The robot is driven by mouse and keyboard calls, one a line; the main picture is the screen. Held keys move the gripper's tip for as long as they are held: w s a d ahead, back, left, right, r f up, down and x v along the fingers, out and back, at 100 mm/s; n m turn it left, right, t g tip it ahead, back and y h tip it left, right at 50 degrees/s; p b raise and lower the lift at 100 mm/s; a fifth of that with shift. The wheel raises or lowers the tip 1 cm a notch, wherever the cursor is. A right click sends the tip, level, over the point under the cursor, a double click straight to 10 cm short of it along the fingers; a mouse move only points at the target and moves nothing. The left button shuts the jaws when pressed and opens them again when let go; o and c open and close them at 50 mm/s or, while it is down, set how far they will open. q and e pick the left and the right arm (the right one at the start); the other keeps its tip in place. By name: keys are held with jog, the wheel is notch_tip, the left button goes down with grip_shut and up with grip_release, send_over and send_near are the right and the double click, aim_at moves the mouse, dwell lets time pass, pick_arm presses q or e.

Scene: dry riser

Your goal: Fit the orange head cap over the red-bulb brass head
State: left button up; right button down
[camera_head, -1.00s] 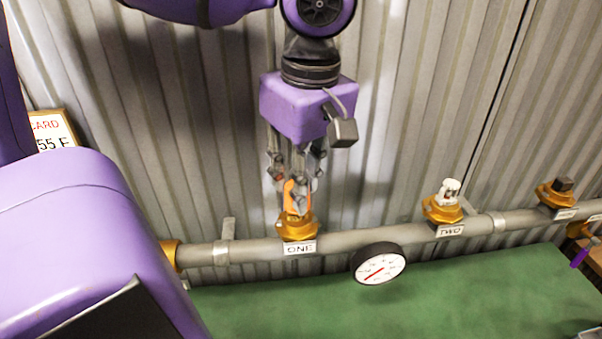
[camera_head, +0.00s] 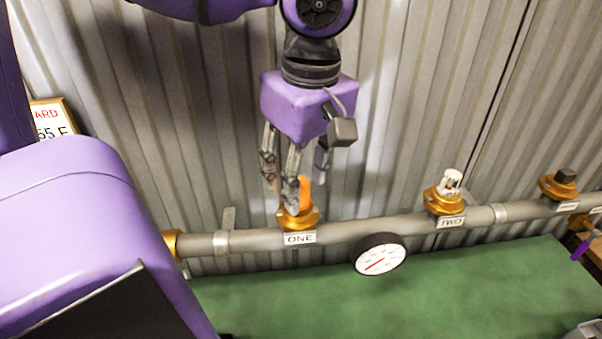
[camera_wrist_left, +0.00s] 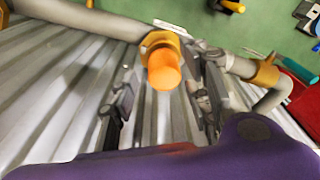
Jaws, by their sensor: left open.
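The orange head cap (camera_head: 304,192) sits upright on the brass fitting (camera_head: 298,219) labelled ONE. It also shows in the left wrist view (camera_wrist_left: 163,70), end-on, with the brass collar (camera_wrist_left: 160,41) behind it. Any bulb under the cap is hidden. My left gripper (camera_head: 294,192) is open around the cap, with its fingers pointing down. In the left wrist view its fingers stand apart on both sides of the cap, with gaps showing. My right gripper is not in view.
A grey pipe (camera_head: 340,232) runs across the corrugated wall. Station TWO has a brass head with a white top (camera_head: 449,184); a dark-topped fitting (camera_head: 562,178) is farther right. A round gauge (camera_head: 380,255) hangs below the pipe. The green surface (camera_head: 400,300) in front is largely clear.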

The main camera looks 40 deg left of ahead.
pick_arm(q)
notch_tip(320, 180, up, 12)
jog(key=d, duration=0.1)
jog(key=shift+s+d, duration=0.2)
jog(key=shift+f, duration=0.15)
dwell(0.6)
